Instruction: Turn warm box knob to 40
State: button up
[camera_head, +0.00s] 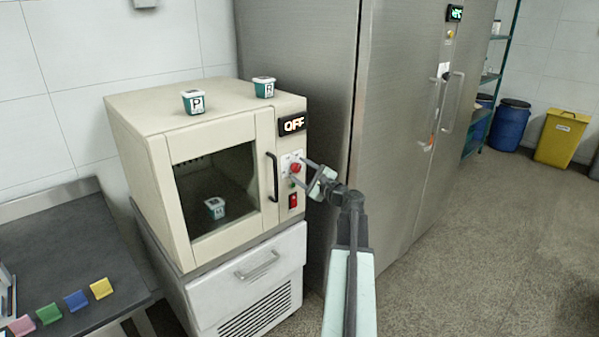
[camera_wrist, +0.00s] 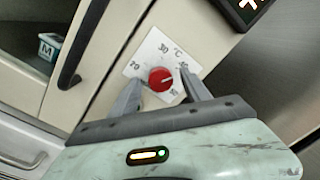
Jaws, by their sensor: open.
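The warm box (camera_head: 140,140) is a cream cabinet with a glass door, and its display (camera_head: 293,124) reads "OFF". Its red round knob (camera_head: 296,168) sits on a white dial plate on the right of the front. My gripper (camera_wrist: 160,80) is open, one finger on each side of the knob; contact cannot be told. It also shows in the head view (camera_head: 300,170).
A red switch (camera_head: 293,200) is below the knob. The black door handle (camera_head: 273,177) is just left of the dial. A steel cabinet (camera_head: 300,60) stands close on the right. Two small tubs (camera_head: 193,102) (camera_head: 264,87) stand on top; another (camera_head: 215,208) is inside.

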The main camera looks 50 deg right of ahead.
jog(key=s, duration=0.7)
jog(key=shift+s+a+f, duration=0.2)
jog(key=shift+a, duration=0.15)
